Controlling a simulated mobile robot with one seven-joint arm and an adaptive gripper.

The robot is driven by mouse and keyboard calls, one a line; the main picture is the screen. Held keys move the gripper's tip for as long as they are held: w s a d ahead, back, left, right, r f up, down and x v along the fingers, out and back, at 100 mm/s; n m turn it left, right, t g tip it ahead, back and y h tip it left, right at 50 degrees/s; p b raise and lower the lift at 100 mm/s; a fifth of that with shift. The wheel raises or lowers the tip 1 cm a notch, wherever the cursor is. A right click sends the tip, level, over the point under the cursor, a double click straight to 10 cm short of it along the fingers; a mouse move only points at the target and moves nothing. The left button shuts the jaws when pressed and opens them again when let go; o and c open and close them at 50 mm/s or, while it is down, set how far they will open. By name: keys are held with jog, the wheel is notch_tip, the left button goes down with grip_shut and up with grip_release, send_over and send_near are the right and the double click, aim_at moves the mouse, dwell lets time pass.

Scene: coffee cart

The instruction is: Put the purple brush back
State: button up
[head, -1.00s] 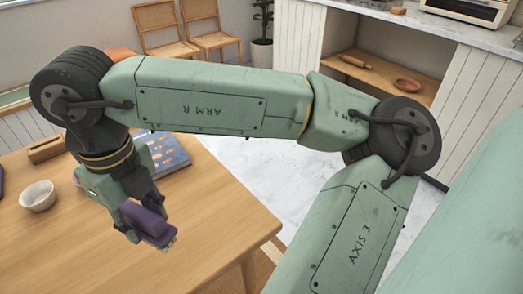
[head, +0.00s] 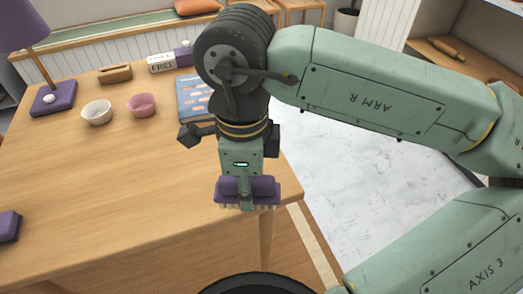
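The purple brush (head: 263,188) is in my gripper (head: 246,188), near the table's front right corner in the head view. Its pale bristles point down. My gripper is shut on it, with a finger crossing the middle of the brush. The brush appears held above the table edge; the exact height is hard to judge. No place clearly marked for the brush can be made out.
The wooden table (head: 130,180) is mostly bare in front. Behind stand a white bowl (head: 97,113), a pink bowl (head: 142,104), a blue book (head: 196,92), a purple-based lamp (head: 53,98) and a FREE box (head: 162,63). A purple object (head: 8,227) lies at the left edge.

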jog(key=w, duration=0.4)
jog(key=w+p, duration=0.1)
jog(key=w, duration=0.3)
jog(key=w+d+f+p, duration=0.1)
jog(key=w, duration=0.3)
jog(key=shift+w, duration=0.3)
notch_tip(320, 180, down, 3)
jog(key=shift+f+p, duration=0.2)
jog(key=shift+p, duration=0.4)
jog(key=shift+f+b, duration=0.4)
jog(key=o, duration=1.1)
jog(key=shift+r, duration=0.1)
notch_tip(320, 180, up, 12)
jog(key=shift+r+b, duration=0.2)
jog(key=shift+b, duration=0.2)
